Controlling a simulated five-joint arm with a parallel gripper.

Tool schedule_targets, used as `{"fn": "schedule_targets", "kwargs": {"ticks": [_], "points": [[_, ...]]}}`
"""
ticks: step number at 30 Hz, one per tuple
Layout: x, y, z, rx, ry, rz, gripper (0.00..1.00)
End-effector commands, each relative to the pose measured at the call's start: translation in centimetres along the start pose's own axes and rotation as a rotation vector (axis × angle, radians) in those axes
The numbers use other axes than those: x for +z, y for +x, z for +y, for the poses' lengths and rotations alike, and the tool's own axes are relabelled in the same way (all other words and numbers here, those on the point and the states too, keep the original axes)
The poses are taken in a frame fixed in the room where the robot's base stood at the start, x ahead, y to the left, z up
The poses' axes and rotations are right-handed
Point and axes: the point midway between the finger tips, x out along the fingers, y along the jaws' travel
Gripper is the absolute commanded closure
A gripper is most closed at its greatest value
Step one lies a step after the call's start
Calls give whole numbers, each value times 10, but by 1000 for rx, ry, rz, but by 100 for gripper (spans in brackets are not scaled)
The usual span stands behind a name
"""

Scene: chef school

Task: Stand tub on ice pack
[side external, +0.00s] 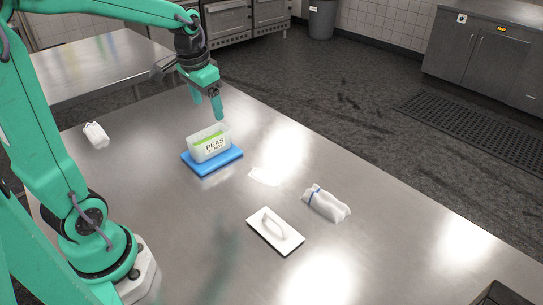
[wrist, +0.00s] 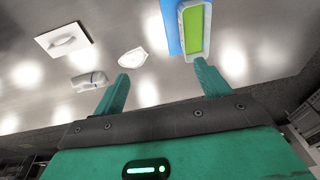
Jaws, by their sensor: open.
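The tub (side external: 209,144) is a translucent white box labelled PEAS with green contents. It stands upright on the blue ice pack (side external: 229,159) on the steel table. My gripper (side external: 207,107) is open and empty, above the tub and apart from it. In the wrist view, the tub (wrist: 207,30) and the blue ice pack (wrist: 173,28) show at the top, beyond the right finger of my gripper (wrist: 160,85). The tub hides much of the ice pack's top.
A white board with a handle (side external: 275,240), a rolled cloth with a blue stripe (side external: 326,203) and a small flat white item (side external: 265,176) lie to the right. Another white cloth (side external: 96,135) lies at left. The table's right part is mostly clear.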

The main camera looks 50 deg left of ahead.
Motion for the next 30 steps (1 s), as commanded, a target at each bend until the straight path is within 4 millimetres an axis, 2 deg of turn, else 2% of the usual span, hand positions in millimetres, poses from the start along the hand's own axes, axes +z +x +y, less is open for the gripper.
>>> {"fn": "schedule_targets", "kwargs": {"ticks": [6, 15, 24, 30], "points": [[27, -29, 37, -5, 2, 88, 24], [70, -52, 78, 10, -2, 207, 24], [108, -57, 103, 41, -10, 304, 24], [117, -57, 108, 51, -13, 325, 24]]}}
